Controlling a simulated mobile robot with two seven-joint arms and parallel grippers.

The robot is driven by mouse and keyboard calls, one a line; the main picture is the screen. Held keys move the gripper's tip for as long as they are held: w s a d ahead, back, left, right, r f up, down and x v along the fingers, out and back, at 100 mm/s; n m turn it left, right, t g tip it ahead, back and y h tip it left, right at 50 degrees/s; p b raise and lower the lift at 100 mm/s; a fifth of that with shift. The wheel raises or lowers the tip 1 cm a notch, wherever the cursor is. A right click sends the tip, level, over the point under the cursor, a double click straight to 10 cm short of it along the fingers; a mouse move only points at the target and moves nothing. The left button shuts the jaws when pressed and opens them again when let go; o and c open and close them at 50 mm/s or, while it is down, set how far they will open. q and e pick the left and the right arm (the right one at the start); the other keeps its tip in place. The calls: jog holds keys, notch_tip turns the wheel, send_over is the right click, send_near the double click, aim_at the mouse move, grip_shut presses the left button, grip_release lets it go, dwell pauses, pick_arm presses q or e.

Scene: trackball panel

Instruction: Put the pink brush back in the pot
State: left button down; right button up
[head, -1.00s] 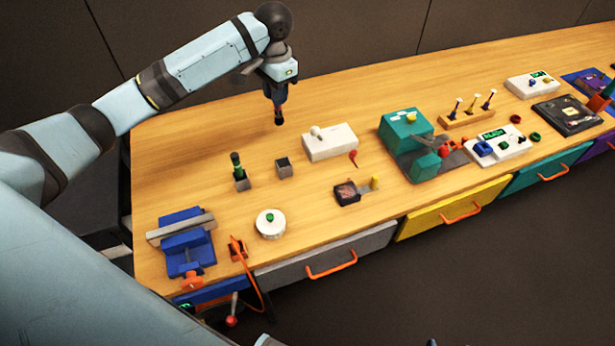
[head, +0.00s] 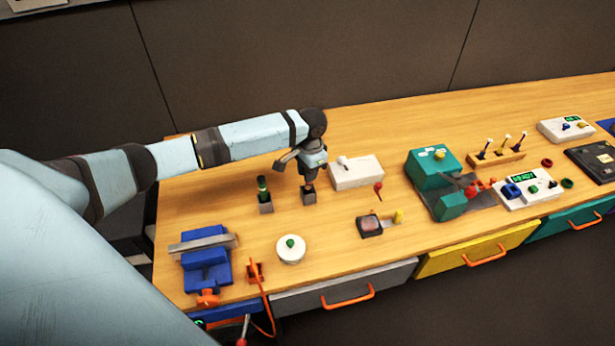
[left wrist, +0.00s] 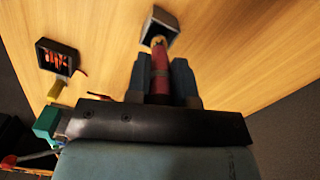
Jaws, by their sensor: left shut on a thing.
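My left gripper (head: 309,180) points down over a small grey square pot (head: 309,199). The left wrist view shows its two fingers (left wrist: 161,75) shut on the pink brush (left wrist: 160,72). The brush's pale end points at the pot (left wrist: 160,24) and overlaps its near rim. I cannot tell whether that end is inside the opening. In the head view the gripper hides most of the brush. My right gripper is not in view.
A white box with a switch (head: 355,172) stands close on the right.

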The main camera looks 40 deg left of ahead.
pick_arm(q)
notch_tip(320, 180, down, 2)
jog(key=shift+f, duration=0.25)
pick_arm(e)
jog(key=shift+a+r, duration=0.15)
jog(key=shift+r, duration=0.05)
pick_arm(q)
jog(key=shift+f, duration=0.15)
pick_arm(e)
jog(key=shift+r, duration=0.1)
pick_arm(q)
jog(key=c, duration=1)
grip_release()
